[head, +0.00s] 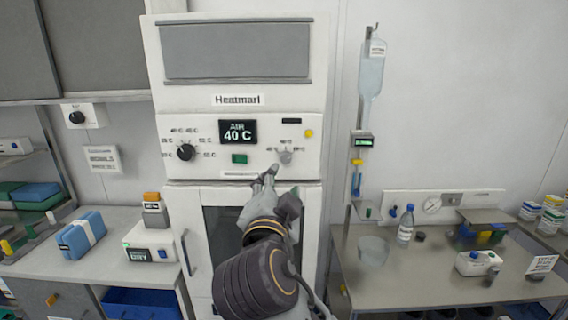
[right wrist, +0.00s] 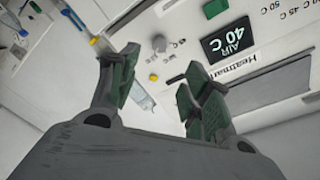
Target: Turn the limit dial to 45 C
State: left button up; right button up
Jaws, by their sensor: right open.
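The white warming cabinet (head: 240,100) has a display (head: 238,132) reading AIR 40 C. A grey dial (head: 286,157) with small labels around it sits on the right of its panel. A black dial (head: 186,152) with a ring of temperature labels sits on the left. I cannot read the word "limit" at either. My right gripper (head: 269,172) is open and empty, just below and left of the grey dial in the head view. In the right wrist view the grey dial (right wrist: 159,43) shows beyond the gap between the open fingers (right wrist: 163,75), apart from them. My left gripper is out of view.
A green button (head: 239,158) and a yellow button (head: 309,133) are on the panel near the gripper. An infusion bag (head: 371,75) hangs on a pole at right. A steel table (head: 420,270) with a bottle (head: 406,224) stands right of the cabinet.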

aim_at(285, 160)
jog(key=w+p, duration=0.1)
jog(key=w, duration=0.2)
jog(key=w+p, duration=0.1)
jog(key=w, duration=0.3)
jog(key=w+d+p, duration=0.1)
jog(key=w, duration=0.3)
jog(key=shift+w, duration=0.25)
jog(key=shift+w+d+p, duration=0.1)
jog(key=shift+w+p, duration=0.35)
jog(key=shift+w, duration=0.6)
jog(key=c, duration=1)
